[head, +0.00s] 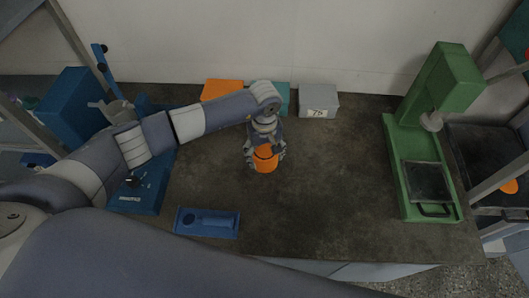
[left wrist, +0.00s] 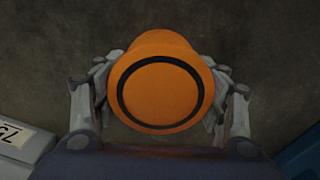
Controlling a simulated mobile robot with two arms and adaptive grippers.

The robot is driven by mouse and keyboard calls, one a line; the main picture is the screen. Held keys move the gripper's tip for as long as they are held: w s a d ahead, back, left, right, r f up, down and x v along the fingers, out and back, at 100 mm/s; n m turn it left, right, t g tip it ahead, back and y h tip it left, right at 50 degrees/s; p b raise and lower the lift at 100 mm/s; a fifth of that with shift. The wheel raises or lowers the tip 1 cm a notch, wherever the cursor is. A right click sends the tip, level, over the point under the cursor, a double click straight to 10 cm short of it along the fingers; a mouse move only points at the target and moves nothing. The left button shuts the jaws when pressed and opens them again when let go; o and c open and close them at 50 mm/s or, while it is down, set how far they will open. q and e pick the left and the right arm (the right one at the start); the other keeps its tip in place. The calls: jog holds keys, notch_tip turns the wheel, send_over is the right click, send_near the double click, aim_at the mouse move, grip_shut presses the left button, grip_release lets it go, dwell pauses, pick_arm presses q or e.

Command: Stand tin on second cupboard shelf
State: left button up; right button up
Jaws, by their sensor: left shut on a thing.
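The orange tin (head: 265,161) is a round orange can with a dark ring on its lid, over the middle of the dark bench in the head view. It also fills the centre of the left wrist view (left wrist: 161,92), lid towards the camera. My left gripper (head: 265,153) comes from above and is shut on the tin, with a finger on each side of it in the left wrist view. I cannot tell whether the tin touches the bench. No cupboard shelf can be made out clearly. My right gripper is not in view.
Along the back of the bench (head: 330,190) stand an orange box (head: 221,88), a teal box partly hidden by my arm, and a grey box (head: 318,101) marked 75. A green press (head: 440,90) is at right. A blue tray (head: 206,222) lies in front; blue equipment (head: 135,197) is at left.

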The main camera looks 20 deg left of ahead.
pick_arm(q)
jog(key=o, duration=1.1)
jog(key=shift+o, duration=0.2)
